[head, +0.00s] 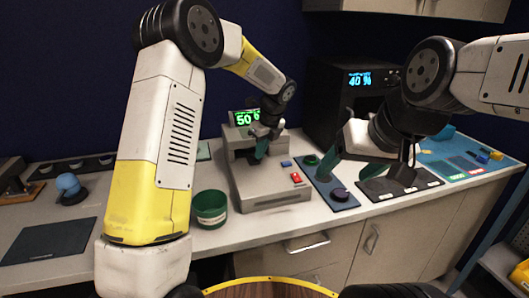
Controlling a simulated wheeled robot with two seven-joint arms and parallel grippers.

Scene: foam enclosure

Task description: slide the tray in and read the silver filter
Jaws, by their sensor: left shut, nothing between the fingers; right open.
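A tray and a silver filter cannot be told apart from the machine with certainty; my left arm covers part of the machine.
A green round item (311,160) and a dark round item (339,194) sit on the blue mat. A green cup (210,208) stands left of the machine. A black unit (332,110) reading 40 % stands behind. A dark mat (48,241) lies empty at left.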

